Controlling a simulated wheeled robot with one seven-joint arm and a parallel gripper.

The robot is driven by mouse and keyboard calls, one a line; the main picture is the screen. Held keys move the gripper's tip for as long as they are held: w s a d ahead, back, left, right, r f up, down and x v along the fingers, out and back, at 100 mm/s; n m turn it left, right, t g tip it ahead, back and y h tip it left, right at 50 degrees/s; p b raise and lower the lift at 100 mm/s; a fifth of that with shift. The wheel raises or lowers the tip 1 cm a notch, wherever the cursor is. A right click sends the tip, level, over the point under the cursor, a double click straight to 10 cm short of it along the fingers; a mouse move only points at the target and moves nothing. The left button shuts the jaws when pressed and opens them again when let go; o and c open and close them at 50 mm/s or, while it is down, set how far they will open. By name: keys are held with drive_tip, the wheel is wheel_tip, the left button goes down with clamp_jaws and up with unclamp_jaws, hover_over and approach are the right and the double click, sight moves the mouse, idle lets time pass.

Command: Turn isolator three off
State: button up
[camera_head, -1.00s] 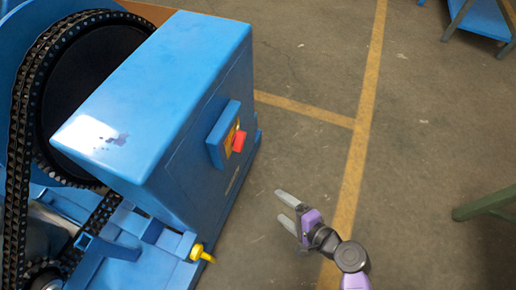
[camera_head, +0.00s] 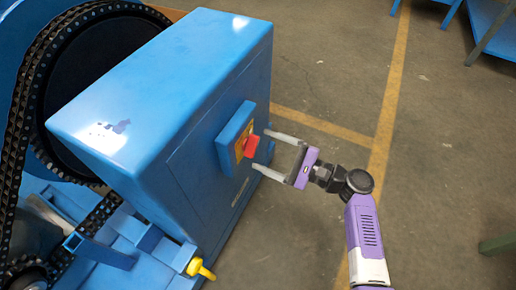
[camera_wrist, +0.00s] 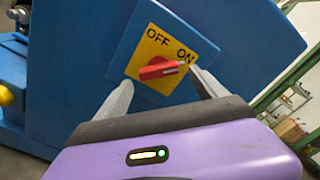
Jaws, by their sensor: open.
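The isolator has a red handle (camera_head: 251,147) on a yellow plate (camera_head: 239,149), set on a blue box on the side of the blue cabinet. In the wrist view the red handle (camera_wrist: 160,70) points right, toward the word ON on the yellow plate (camera_wrist: 158,43); OFF is at upper left. I see no number on it. My gripper (camera_head: 262,150) is open in front of the handle, its fingertips level with it on either side in the head view. In the wrist view its fingers (camera_wrist: 158,82) lie left and right of the handle. I cannot tell if they touch it.
The blue cabinet (camera_head: 160,75) stands beside a chain (camera_head: 22,130) and a large dark wheel. A yellow knob (camera_head: 199,268) sticks out at its lower corner. Open floor (camera_head: 300,230) with yellow lines lies to the right. Blue benches stand at the far right.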

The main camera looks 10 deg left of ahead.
sight(252, 146)
drive_tip(key=shift+x, duration=1.55)
drive_tip(key=shift+c, duration=0.2)
drive_tip(key=c, duration=1.3)
